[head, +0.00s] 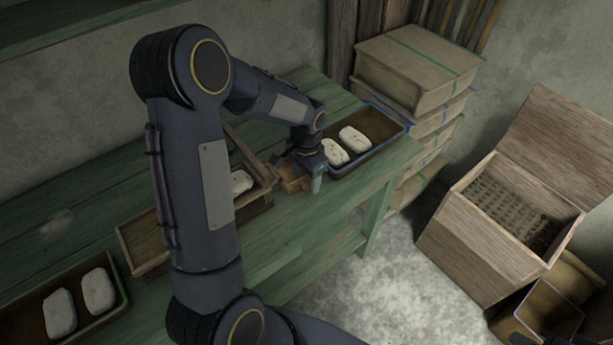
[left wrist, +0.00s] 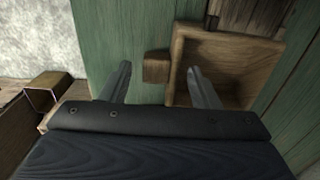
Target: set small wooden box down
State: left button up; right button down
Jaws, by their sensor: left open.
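My left gripper (head: 310,180) is open over the green bench. In the left wrist view its two fingers (left wrist: 160,88) are spread on either side of a small wooden block (left wrist: 157,67). This block sits against the wall of a small open wooden box (left wrist: 178,60), and looks like its handle; the right finger overlaps the box opening. In the head view the small wooden box (head: 289,182) is partly hidden by the gripper and appears to rest on the bench. Dark parts at the bottom right edge look like my right gripper (head: 550,341), mostly cut off.
A dark tray (head: 385,117) with two pale blocks lies just behind the gripper. Another tray (head: 20,318) with pale blocks lies at bottom left. Stacked boxes (head: 413,65) stand behind the bench. An open wooden chest (head: 470,240) stands right. The bench front (head: 300,235) has bare room.

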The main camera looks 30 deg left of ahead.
pick_arm(q)
notch_tip(320, 180, up, 11)
jog(key=s+d+r+n+t+h, duration=0.2)
jog(key=s+d+n, duration=0.1)
jog(key=s, duration=0.8)
jog(key=s+d+r+n+t+h, duration=0.1)
jog(key=s+d+r+n+t, duration=0.2)
jog(key=s, duration=0.8)
jog(key=shift+d+t+h, duration=0.3)
jog(key=shift+d+h, duration=0.1)
jog(key=shift+d, duration=0.3)
